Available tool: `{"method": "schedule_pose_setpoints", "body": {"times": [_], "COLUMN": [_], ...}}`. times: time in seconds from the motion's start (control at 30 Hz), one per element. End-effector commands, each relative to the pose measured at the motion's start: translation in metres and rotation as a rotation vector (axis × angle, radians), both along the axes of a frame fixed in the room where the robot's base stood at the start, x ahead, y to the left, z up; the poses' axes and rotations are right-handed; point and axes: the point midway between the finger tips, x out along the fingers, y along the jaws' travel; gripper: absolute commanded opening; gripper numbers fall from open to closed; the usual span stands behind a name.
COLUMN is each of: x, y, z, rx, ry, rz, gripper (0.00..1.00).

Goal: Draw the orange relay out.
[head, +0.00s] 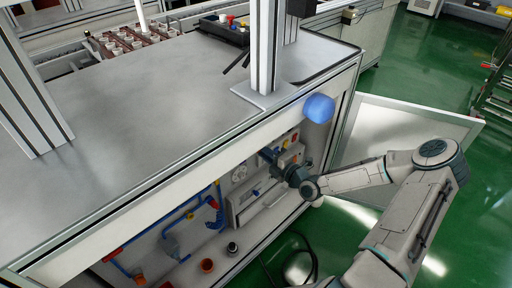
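In the head view, a small orange-red block (295,136) shows on the inner panel of the open cabinet, just above and right of my gripper. It may be the orange relay, but it is too small to be sure. My gripper (270,156) reaches in through the cabinet's open front, its fingers pointing left toward the panel. The fingers are small and dark, so I cannot see whether they are open or shut, or whether they touch anything.
A small yellow part (285,144) sits beside the block. A blue ball-shaped thing (319,108) is at the upper edge of the opening. The open door (405,128) stands right, behind my arm. Blue pipes (219,205) and an orange cup-like part (207,265) are lower left.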

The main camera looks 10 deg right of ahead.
Motion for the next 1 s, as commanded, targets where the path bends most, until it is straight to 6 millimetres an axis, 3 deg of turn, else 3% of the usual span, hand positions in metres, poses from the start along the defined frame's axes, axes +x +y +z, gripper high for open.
{"method": "schedule_pose_setpoints", "body": {"times": [0.53,1.0], "x": [-0.001,-0.014], "y": [-0.001,-0.010], "z": [0.000,0.000], "rx": [-0.001,-0.002], "ry": [0.001,0.000], "rz": [0.000,0.000], "gripper": [0.00,0.00]}}
